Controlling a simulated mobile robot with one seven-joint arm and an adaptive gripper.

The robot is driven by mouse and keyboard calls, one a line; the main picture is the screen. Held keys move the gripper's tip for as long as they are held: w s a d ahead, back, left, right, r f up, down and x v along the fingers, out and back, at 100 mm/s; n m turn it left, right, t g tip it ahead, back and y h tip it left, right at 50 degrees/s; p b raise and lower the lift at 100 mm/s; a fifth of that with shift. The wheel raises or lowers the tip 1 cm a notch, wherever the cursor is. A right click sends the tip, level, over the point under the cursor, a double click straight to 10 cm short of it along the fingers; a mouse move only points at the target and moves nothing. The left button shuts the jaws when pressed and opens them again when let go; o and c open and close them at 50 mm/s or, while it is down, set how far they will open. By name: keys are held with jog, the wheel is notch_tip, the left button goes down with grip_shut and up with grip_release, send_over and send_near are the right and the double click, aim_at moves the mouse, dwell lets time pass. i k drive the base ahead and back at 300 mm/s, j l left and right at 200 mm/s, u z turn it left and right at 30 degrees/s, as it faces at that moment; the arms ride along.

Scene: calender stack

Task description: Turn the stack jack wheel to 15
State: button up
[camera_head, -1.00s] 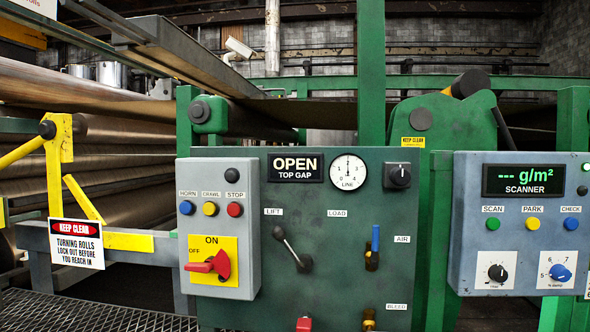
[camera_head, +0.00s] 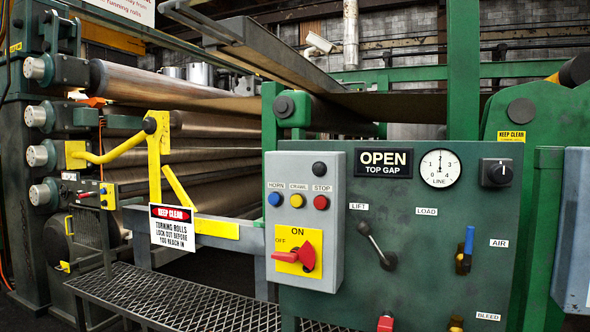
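I cannot pick out a jack wheel or a scale with 15 on it in the head view. The stack of long rolls (camera_head: 165,87) stands at the left, with several grey round end caps (camera_head: 37,118) on its near-left side. A green control panel (camera_head: 420,240) stands at the right, with an OPEN TOP GAP sign (camera_head: 384,162) and a round LINE gauge (camera_head: 440,168), its needle pointing up. The LIFT lever (camera_head: 376,246) on the panel tilts to upper left. My gripper is not in view.
A yellow bent bar (camera_head: 125,147) and a KEEP CLEAR sign (camera_head: 172,227) stand before the rolls. A grated metal step (camera_head: 165,295) lies low in front. A grey switch box (camera_head: 305,220) with a red-handled switch (camera_head: 297,257) is on the panel.

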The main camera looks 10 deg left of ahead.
aim_at(61, 193)
jog(key=u, duration=1.45)
jog(key=i+j+u, duration=0.25)
jog(key=i, duration=0.35)
jog(key=i+u, duration=0.3)
jog(key=i, duration=1.8)
jog(key=i+j, duration=0.1)
jog(key=i, duration=1.4)
jog(key=i+j+z, duration=0.1)
jog(key=i+z, duration=0.35)
jog(key=i+j+z, duration=0.3)
jog(key=i+z, duration=0.2)
jog(key=i+j+z, duration=0.75)
jog(key=j+z, duration=0.15)
